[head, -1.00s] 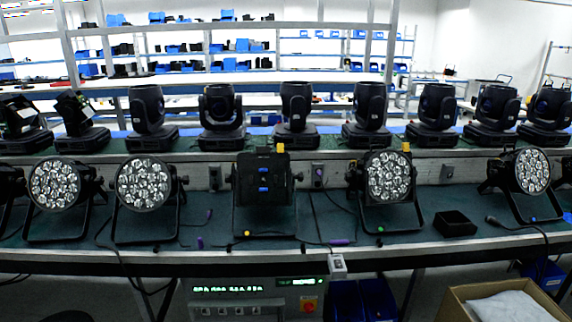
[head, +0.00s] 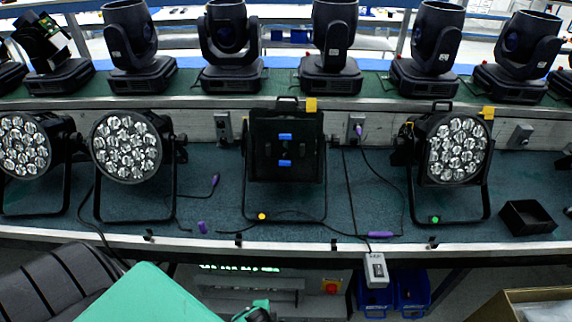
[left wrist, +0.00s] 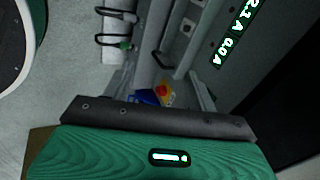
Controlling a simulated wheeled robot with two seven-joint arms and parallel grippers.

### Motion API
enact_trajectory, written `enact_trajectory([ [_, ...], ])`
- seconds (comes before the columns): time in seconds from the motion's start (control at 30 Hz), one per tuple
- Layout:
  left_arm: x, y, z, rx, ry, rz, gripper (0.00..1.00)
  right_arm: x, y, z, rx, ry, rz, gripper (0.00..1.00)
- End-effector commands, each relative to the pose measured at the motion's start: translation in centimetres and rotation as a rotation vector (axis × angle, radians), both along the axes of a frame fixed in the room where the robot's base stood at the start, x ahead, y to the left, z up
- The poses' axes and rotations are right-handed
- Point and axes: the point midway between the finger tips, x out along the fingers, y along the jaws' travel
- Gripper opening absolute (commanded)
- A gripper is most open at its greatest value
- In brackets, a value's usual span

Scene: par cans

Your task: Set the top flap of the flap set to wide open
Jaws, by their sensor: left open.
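The flap set (head: 286,150) is a black square on the middle lamp in the head view. Its flaps appear folded shut over the lamp's face, hiding the lens. One blue tab (head: 285,137) shows on the upper part, another (head: 285,163) on the lower. A yellow tag (head: 311,104) sits at the top edge. In the head view, my green left arm comes in at the bottom left, well below and apart from the flap set. In the left wrist view my left gripper (left wrist: 160,118) shows as a dark bar, open and empty. My right gripper is out of view.
Lamps with bare lenses stand at the left (head: 127,148) and right (head: 455,150). A small black bin (head: 527,217) is at the right. A grey box (head: 376,270) hangs at the bench's front edge. Cables lie on the bench. A control panel with a red button (head: 331,287) is below.

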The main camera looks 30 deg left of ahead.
Motion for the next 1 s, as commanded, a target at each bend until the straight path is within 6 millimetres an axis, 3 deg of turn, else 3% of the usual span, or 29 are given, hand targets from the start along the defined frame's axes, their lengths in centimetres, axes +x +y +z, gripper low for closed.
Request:
enact_trajectory([
  [0.03, 2.2, 0.3, 3.8, 0.055, -0.037, -0.055, 0.58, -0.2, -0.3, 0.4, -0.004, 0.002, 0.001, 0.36],
  [0.1, 5.0, 0.9, 9.0, 0.158, -0.081, -0.147, 0.58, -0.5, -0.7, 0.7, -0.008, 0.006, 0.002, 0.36],
  [0.27, 10.1, 2.6, 21.4, 0.469, -0.164, -0.365, 0.58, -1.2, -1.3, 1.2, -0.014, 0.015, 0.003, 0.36],
  [0.3, 11.2, 3.1, 24.8, 0.574, -0.181, -0.424, 0.58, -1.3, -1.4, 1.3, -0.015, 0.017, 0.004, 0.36],
  [0.4, 13.6, 4.3, 32.4, 0.863, -0.192, -0.569, 0.58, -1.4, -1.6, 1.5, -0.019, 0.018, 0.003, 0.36],
  [0.5, 15.8, 5.3, 37.6, 1.148, -0.156, -0.694, 0.58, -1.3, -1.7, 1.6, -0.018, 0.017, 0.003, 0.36],
  [0.6, 17.6, 5.9, 41.2, 1.395, -0.096, -0.787, 0.58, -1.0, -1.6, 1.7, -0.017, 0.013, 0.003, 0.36],
  [0.7, 18.9, 6.1, 43.5, 1.577, -0.030, -0.849, 0.58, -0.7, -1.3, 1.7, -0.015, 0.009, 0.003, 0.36],
  [0.8, 19.7, 6.3, 44.9, 1.693, 0.020, -0.883, 0.58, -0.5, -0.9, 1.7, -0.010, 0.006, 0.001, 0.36],
  [1.0, 21.0, 6.9, 45.8, 1.755, 0.054, -0.902, 0.58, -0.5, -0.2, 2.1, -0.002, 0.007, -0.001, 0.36],
])
